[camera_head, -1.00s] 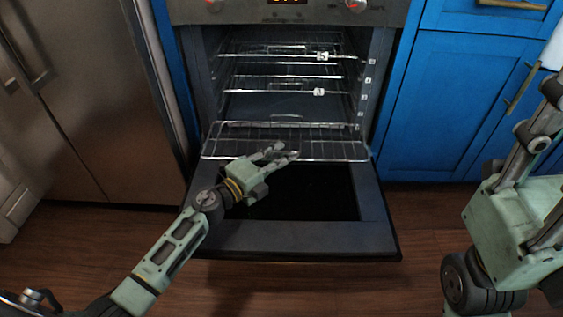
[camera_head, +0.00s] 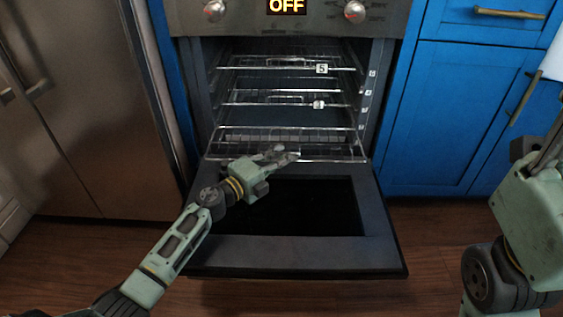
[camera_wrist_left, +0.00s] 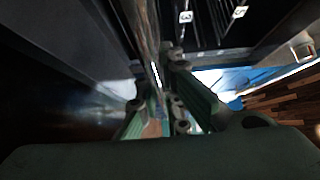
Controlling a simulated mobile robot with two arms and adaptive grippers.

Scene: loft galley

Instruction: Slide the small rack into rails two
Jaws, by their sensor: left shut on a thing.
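The wire rack (camera_head: 335,148) is low in the oven, below the two upper racks. Its front part sticks out over the hinge end of the lowered door. It looks roughly level. My left gripper (camera_head: 281,157) is shut on the middle of its front edge, with the arm reaching over the open door. In the left wrist view the rack's bar runs up from between my fingers (camera_wrist_left: 160,115). The rack's rear and the rails bearing it are hidden in the dark.
Racks tagged 5 (camera_head: 270,68) and 3 (camera_head: 265,103) fill upper levels. Small number tags (camera_head: 367,92) line the right wall. The oven door (camera_head: 300,255) lies open below my arm. A steel fridge (camera_head: 85,100) is left, blue cabinets (camera_head: 455,100) right.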

